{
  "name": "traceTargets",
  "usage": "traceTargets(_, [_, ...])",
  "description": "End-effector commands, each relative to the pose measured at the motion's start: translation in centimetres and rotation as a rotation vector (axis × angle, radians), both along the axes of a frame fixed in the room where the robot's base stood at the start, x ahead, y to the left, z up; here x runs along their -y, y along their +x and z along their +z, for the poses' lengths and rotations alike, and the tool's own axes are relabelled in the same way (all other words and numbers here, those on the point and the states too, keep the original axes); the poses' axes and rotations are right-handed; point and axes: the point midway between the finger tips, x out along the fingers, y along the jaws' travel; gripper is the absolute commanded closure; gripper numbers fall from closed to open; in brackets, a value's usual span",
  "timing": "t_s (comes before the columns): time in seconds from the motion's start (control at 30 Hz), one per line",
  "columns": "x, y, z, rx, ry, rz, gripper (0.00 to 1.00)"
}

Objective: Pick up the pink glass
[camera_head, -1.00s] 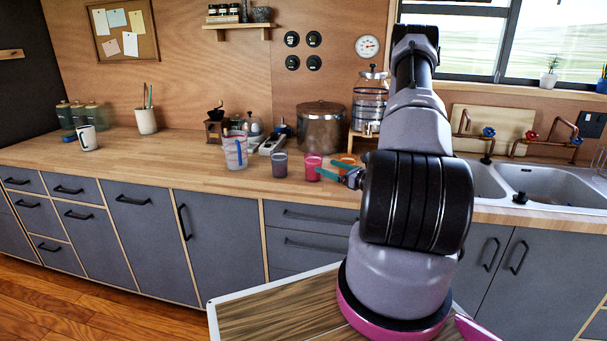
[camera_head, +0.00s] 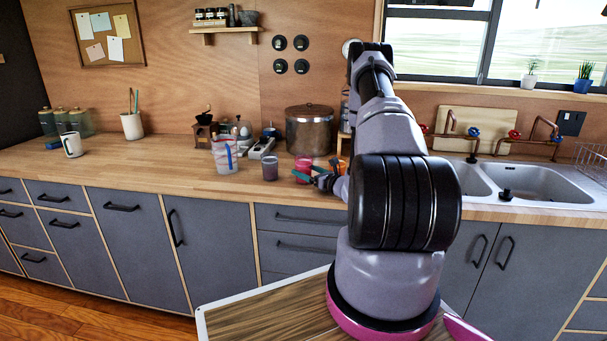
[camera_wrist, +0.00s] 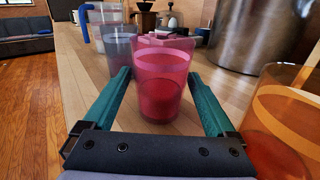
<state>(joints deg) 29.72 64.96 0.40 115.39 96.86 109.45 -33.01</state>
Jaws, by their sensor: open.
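The pink glass (camera_wrist: 160,82) stands upright on the wooden counter, centred in the wrist view. It also shows in the head view (camera_head: 303,164), partly behind my gripper. My gripper (camera_wrist: 162,85) is open, with one teal finger at the left of the glass and the other at its right. The near part of the glass appears between the fingertips, with no visible contact. In the head view my gripper (camera_head: 302,172) reaches in low over the counter from the right.
A grey glass (camera_wrist: 118,50) stands close behind and left of the pink one. An orange glass (camera_wrist: 285,115) is close to the right finger. A measuring jug (camera_head: 224,157) and a large metal pot (camera_head: 312,130) stand nearby. The counter's left part is mostly clear.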

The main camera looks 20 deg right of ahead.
Motion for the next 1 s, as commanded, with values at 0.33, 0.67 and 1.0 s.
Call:
traceTargets(0.33, [-0.33, 1.12, 0.02, 0.0, 0.001, -0.001, 0.09])
traceTargets(0.67, [-0.31, 1.12, 0.05, 0.001, 0.001, -0.001, 0.96])
traceTargets(1.0, [-0.31, 1.12, 0.52, 0.001, 0.0, -0.001, 0.96])
